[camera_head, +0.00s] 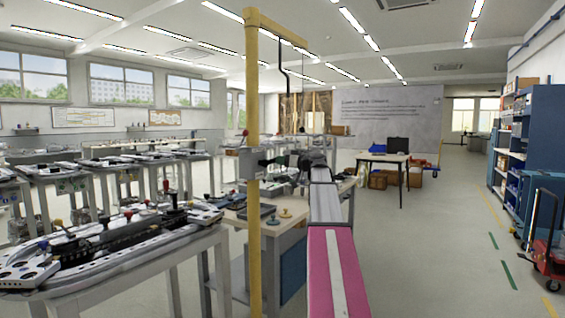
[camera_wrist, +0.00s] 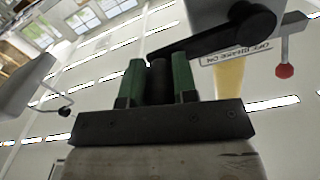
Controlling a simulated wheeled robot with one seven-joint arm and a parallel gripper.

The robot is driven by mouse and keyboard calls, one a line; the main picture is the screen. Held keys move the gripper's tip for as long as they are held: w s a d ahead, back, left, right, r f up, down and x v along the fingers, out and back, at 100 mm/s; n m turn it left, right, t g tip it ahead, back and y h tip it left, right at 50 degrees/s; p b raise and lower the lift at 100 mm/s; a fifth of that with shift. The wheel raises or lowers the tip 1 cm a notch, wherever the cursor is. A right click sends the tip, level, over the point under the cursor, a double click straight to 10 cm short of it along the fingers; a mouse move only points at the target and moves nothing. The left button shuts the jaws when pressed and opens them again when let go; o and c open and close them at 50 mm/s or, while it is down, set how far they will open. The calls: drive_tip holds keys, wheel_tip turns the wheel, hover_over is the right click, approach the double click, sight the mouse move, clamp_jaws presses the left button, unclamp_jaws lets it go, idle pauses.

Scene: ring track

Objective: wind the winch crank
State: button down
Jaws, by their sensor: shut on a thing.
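The winch is a grey box (camera_head: 249,163) on a yellow post (camera_head: 254,110) with a jib arm at the top. In the wrist view the dark crank arm (camera_wrist: 215,38) slants down left from its hub on the winch to a black crank handle (camera_wrist: 158,82). My gripper (camera_wrist: 160,85) has green fingers shut on both sides of this handle. In the head view my gripper (camera_head: 272,162) is small beside the winch, and the handle cannot be made out. A brake lever with a red knob (camera_wrist: 285,71) sits beside a label reading "OFF BRAKE ON".
A workbench (camera_head: 285,238) with small parts stands below the winch. A long table with track pieces (camera_head: 105,240) is at the left. A dark line (camera_head: 284,70) hangs from the jib. Open floor (camera_head: 430,250) lies to the right, with a red hand truck (camera_head: 548,255) beyond.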

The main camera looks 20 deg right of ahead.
drive_tip(key=s+a+f+m, duration=0.2)
drive_tip(key=a+f+m, duration=0.1)
drive_tip(key=m, duration=0.5)
drive_tip(key=s+a+f+m, duration=0.3)
drive_tip(key=f+m, duration=0.3)
drive_tip(key=m, duration=0.3)
idle(0.5)
drive_tip(key=c, duration=0.9)
unclamp_jaws()
drive_tip(key=v, duration=1)
drive_tip(key=shift+s+d, duration=0.2)
drive_tip(key=shift+s, duration=0.05)
